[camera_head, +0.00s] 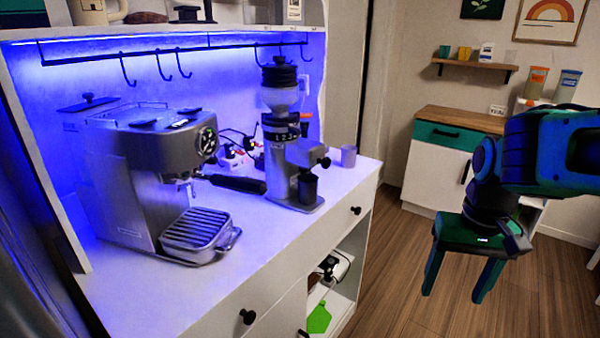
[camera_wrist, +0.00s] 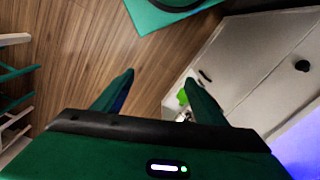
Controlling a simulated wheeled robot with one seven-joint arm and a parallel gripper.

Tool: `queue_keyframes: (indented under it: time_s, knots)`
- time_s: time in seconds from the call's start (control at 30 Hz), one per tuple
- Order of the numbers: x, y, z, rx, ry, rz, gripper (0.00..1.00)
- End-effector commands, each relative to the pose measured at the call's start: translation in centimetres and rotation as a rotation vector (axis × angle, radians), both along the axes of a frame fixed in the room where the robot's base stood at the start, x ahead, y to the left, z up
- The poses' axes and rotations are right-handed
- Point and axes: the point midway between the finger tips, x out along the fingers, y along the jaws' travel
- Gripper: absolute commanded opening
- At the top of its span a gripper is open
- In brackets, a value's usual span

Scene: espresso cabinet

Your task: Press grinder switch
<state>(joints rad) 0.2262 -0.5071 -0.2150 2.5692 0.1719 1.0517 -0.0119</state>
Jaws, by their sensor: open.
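The coffee grinder (camera_head: 279,150) stands upright on the white cabinet top, right of the espresso machine. It has a clear hopper on top, a dark dial and a black cup (camera_head: 307,188) at its front right. A black knob (camera_head: 325,163) sticks out from its right side; I cannot tell whether this is the switch. My gripper (camera_head: 455,285) hangs fingers down over the floor, to the right of the cabinet and well apart from the grinder. Its two fingers are spread and empty. In the wrist view the fingers (camera_wrist: 157,92) show over the floor and the cabinet front; the grinder is not in that view.
The silver espresso machine (camera_head: 135,175) stands left of the grinder, its black portafilter handle (camera_head: 237,184) pointing at it. A small grey cup (camera_head: 348,156) stands behind to the right. Hooks (camera_head: 166,65) hang above. Drawer knobs (camera_head: 248,316) stick out in front. The wooden floor (camera_head: 390,270) is open.

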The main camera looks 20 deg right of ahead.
Motion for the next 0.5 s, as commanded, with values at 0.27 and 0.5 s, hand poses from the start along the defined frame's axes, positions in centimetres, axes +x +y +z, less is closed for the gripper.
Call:
queue_keyframes:
  time_s: [0.27, 0.5]
  knots:
    - [7.0, 0.5, -1.2, 0.062, -0.128, 0.005, 0.0]
    - [15.4, 2.2, -1.9, 0.214, -0.316, -0.035, 0.0]
